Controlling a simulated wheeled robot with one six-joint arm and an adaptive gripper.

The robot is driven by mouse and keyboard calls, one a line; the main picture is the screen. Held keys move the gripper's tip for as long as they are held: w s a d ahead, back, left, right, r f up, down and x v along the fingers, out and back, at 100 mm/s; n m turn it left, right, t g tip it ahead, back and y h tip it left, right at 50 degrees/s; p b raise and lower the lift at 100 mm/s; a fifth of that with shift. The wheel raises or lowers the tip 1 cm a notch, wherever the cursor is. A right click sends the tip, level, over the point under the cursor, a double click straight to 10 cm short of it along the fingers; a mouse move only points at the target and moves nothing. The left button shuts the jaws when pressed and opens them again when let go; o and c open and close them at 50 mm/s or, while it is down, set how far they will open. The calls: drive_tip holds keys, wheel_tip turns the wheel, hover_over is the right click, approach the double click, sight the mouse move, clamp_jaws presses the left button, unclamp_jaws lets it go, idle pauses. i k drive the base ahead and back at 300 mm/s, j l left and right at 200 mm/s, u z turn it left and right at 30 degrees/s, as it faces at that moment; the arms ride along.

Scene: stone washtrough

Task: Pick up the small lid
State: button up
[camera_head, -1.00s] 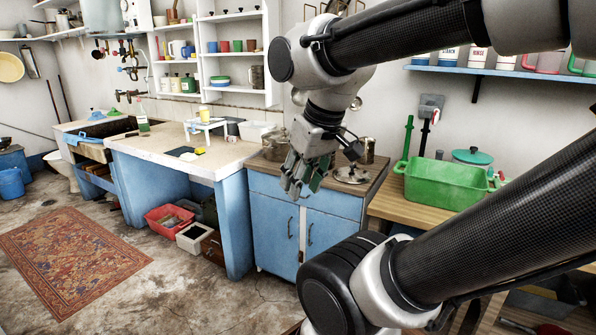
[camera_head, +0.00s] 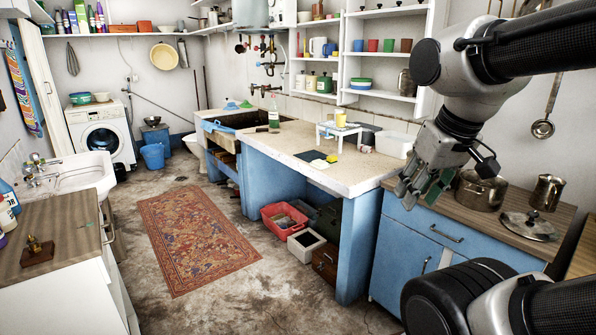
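A round metal lid (camera_head: 527,226) with a knob lies on the wooden top of the blue cabinet at the right. Blue-green lid-like pieces (camera_head: 238,104) lie small at the far end of the long counter; I cannot tell which of these is the small lid. My gripper (camera_head: 420,196) hangs in the air at the right, left of the metal pot in the picture and apart from the lid. Its fingers look spread, with nothing between them.
A metal pot (camera_head: 481,191) and a metal jug (camera_head: 547,192) stand by the lid. A small white stand (camera_head: 338,132) and a white tub (camera_head: 396,145) are on the stone counter. The floor around the rug (camera_head: 196,238) is largely clear.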

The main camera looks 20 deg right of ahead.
sight(540, 230)
drive_tip(key=i+l+z, duration=0.1)
drive_tip(key=i+z, duration=0.45)
drive_tip(key=z, duration=0.25)
drive_tip(key=i+j+z, duration=0.1)
drive_tip(key=i+z, duration=0.4)
drive_tip(key=z, duration=0.2)
drive_tip(key=i+z, duration=0.15)
drive_tip(key=z, duration=0.15)
